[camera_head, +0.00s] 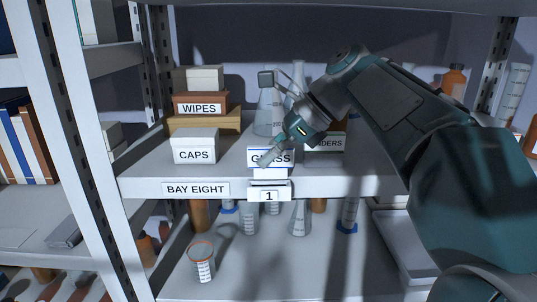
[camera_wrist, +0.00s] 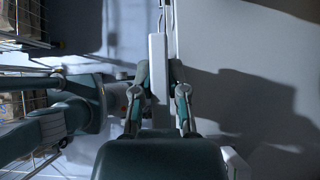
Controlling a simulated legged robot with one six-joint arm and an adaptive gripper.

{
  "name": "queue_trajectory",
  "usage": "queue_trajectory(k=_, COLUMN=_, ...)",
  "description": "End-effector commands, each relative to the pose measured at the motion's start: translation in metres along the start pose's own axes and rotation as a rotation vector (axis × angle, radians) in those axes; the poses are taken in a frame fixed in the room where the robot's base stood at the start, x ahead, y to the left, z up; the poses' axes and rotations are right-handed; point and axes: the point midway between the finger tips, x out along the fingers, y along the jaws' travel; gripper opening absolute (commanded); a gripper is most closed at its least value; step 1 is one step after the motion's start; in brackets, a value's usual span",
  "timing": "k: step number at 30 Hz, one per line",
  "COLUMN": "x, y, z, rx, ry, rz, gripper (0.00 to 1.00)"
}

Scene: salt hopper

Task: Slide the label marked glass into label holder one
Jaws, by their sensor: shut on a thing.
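The white label marked GLASS (camera_head: 284,158) is upright at the front of the shelf, its middle letters partly covered by my gripper (camera_head: 266,158). In the wrist view my gripper (camera_wrist: 160,75) is shut on the label, which shows as a narrow pale strip (camera_wrist: 158,52) between the fingers. Label holder one (camera_head: 284,192), marked 1, is on the shelf's front edge directly below the label in the head view. The label appears above the holder; I cannot tell whether its lower edge touches it.
A BAY EIGHT plate (camera_head: 196,189) is on the shelf edge to the left. A CAPS box (camera_head: 194,147), a WIPES box (camera_head: 201,104) and a flask (camera_head: 268,112) stand behind. A partly hidden box ending in DERS (camera_head: 328,143) is close to the right.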

Motion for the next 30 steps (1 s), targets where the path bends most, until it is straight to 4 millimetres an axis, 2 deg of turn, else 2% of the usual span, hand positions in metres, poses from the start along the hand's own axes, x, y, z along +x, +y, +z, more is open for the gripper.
queue_trajectory(k=14, x=0.0030, y=0.0004, z=0.0032, rx=0.000, ry=0.000, rz=0.000, gripper=0.00)
queue_trajectory(k=30, x=0.0090, y=0.0002, z=-0.0025, rx=0.001, ry=0.000, rz=-0.001, gripper=0.00)
